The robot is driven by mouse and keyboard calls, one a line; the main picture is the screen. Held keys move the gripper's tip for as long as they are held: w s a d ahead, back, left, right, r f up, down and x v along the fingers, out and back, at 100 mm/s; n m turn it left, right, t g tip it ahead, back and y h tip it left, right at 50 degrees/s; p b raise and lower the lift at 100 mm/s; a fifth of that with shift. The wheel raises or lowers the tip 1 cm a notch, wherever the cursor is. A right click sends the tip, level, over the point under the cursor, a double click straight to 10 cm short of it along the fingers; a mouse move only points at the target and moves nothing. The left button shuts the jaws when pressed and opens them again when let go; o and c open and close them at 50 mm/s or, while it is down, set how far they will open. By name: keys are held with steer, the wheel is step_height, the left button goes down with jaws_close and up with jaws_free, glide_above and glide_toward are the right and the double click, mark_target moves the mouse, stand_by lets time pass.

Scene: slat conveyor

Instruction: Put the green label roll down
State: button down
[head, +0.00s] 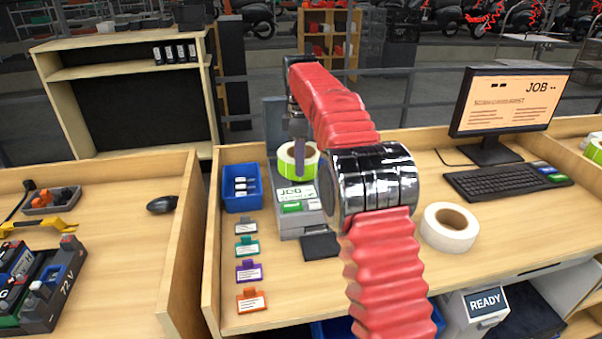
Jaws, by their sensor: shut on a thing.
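The green label roll (311,158) has a pale core and a bright green and white outer band. My gripper (299,165) is shut on it, with a finger in front of its middle. The roll is at the top of the grey label printer (291,222), just behind its small JOB screen. I cannot tell whether it touches the printer. My red-sleeved arm and its shiny joint hide the area right of the printer.
A white roll (449,226) lies right of my arm. A second green roll (594,148) is at the right edge. A blue bin (242,190) and several coloured tags stand left. A monitor (512,103) and keyboard (505,181) are at right. Bare wood shows front left.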

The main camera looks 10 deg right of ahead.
steer(key=shift+f, duration=1.7)
steer(key=shift+f, duration=0.1)
steer(key=c, duration=1.8)
jaws_free()
step_height(320, 180, up, 11)
steer(key=shift+r, duration=0.55)
steer(key=shift+s+r, duration=0.1)
